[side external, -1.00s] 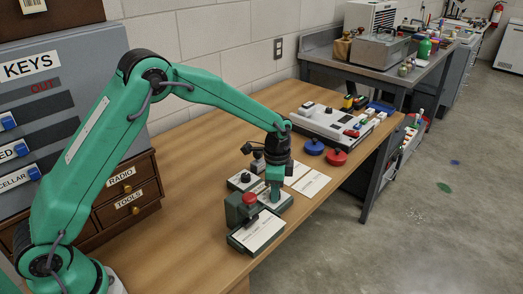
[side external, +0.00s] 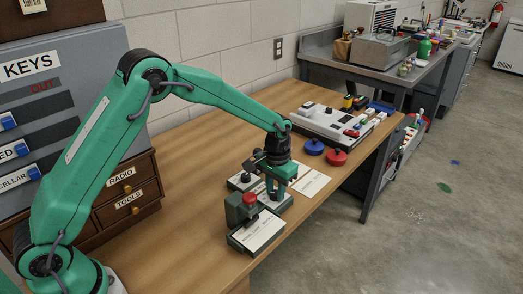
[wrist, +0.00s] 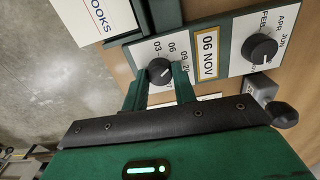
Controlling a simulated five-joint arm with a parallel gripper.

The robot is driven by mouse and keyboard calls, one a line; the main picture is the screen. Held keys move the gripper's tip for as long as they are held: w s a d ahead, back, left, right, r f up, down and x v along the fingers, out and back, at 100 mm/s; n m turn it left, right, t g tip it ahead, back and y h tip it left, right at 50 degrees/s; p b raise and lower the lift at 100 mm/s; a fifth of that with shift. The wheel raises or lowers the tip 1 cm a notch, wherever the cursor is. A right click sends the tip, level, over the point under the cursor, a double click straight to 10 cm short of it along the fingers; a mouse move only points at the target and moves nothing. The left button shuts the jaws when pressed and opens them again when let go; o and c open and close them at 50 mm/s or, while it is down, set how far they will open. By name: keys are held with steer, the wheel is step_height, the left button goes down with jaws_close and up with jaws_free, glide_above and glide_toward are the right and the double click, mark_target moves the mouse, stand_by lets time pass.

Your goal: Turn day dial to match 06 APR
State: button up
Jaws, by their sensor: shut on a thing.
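The day dial (wrist: 158,68) is a round black knob with a pale mark, beside the numbers 03, 06, 09 on a light, green-edged panel (wrist: 236,70) in the wrist view. My gripper (wrist: 161,78) is shut on the day dial, one green finger on each side. In the side view, my gripper (side external: 281,193) is low over the panel and hides the day dial. I cannot tell which number the mark meets exactly.
A green stand with a red top (side external: 250,198) and a white card (side external: 262,230) are close in front of my gripper. A paper sheet (side external: 311,183) lies to its right. Red (side external: 337,158) and blue (side external: 315,147) discs and a white console (side external: 325,125) lie behind. Bare tabletop is at left.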

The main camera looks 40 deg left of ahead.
mark_target(275, 193)
steer(key=shift+n, duration=1.3)
steer(key=o, duration=1)
steer(key=shift+r, duration=0.15)
step_height(275, 193, up, 7)
steer(key=shift+r, duration=0.3)
